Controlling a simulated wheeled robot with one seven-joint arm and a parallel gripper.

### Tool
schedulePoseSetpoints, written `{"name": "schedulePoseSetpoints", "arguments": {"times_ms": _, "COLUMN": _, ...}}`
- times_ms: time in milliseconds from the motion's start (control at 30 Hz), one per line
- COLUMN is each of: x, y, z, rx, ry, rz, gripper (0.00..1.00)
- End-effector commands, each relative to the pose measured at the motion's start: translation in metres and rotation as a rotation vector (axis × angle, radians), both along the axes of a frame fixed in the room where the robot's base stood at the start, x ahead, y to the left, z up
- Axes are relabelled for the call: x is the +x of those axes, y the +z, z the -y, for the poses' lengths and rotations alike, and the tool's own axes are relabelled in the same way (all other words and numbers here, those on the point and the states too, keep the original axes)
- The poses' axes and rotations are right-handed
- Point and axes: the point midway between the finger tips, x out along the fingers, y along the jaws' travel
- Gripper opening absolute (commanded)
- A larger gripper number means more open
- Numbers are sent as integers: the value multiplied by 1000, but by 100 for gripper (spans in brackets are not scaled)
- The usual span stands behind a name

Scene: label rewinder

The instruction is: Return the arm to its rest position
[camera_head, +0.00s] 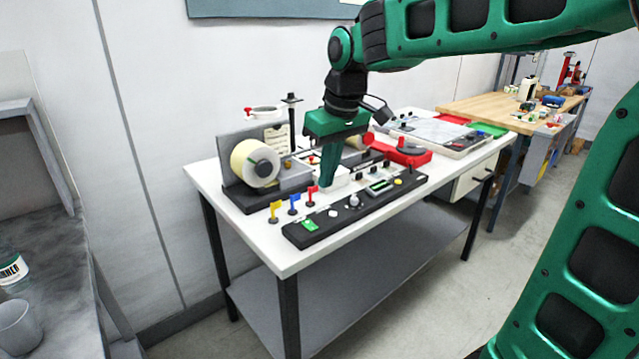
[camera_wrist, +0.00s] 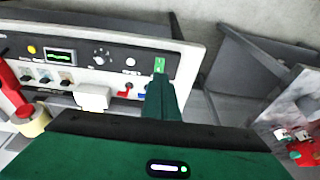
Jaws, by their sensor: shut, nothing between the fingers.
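My green arm reaches in from the right of the head view, and my gripper (camera_head: 328,180) points down over the label rewinder on the white table. Its fingers are together and hold nothing. The wrist view shows my gripper (camera_wrist: 163,82) with its tip close to the green button (camera_wrist: 159,65) on the dark control panel (camera_wrist: 130,58). In the head view the green button (camera_head: 309,225) sits at the panel's left end, left of and below the fingertips. I cannot tell whether the fingertips touch anything. The label roll (camera_head: 250,165) stands left of my gripper.
Yellow, blue and red levers (camera_head: 293,203) stand along the panel's back edge. A red tape dispenser (camera_head: 405,155) stands to the right of my gripper. A wooden workbench (camera_head: 480,105) is farther right. A grey counter (camera_head: 50,290) with a cup is at the left. Floor is clear in front.

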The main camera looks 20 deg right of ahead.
Motion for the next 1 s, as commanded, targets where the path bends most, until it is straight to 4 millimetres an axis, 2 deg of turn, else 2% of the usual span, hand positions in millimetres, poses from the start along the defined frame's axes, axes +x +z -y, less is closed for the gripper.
{"name": "schedulePoseSetpoints", "arguments": {"times_ms": 467, "x": 0, "y": 0, "z": 0, "rx": 0, "ry": 0, "rz": 0, "gripper": 0}}
{"name": "schedulePoseSetpoints", "arguments": {"times_ms": 567, "x": -5, "y": -2, "z": 6, "rx": 0, "ry": -20, "rz": -5, "gripper": 0}}
{"name": "schedulePoseSetpoints", "arguments": {"times_ms": 633, "x": -17, "y": -7, "z": 20, "rx": 0, "ry": -65, "rz": -17, "gripper": 0}}
{"name": "schedulePoseSetpoints", "arguments": {"times_ms": 767, "x": -60, "y": -28, "z": 65, "rx": -1, "ry": -227, "rz": -59, "gripper": 0}}
{"name": "schedulePoseSetpoints", "arguments": {"times_ms": 900, "x": -131, "y": -60, "z": 113, "rx": 6, "ry": -453, "rz": -121, "gripper": 0}}
{"name": "schedulePoseSetpoints", "arguments": {"times_ms": 1000, "x": -182, "y": -83, "z": 136, "rx": 15, "ry": -603, "rz": -165, "gripper": 0}}
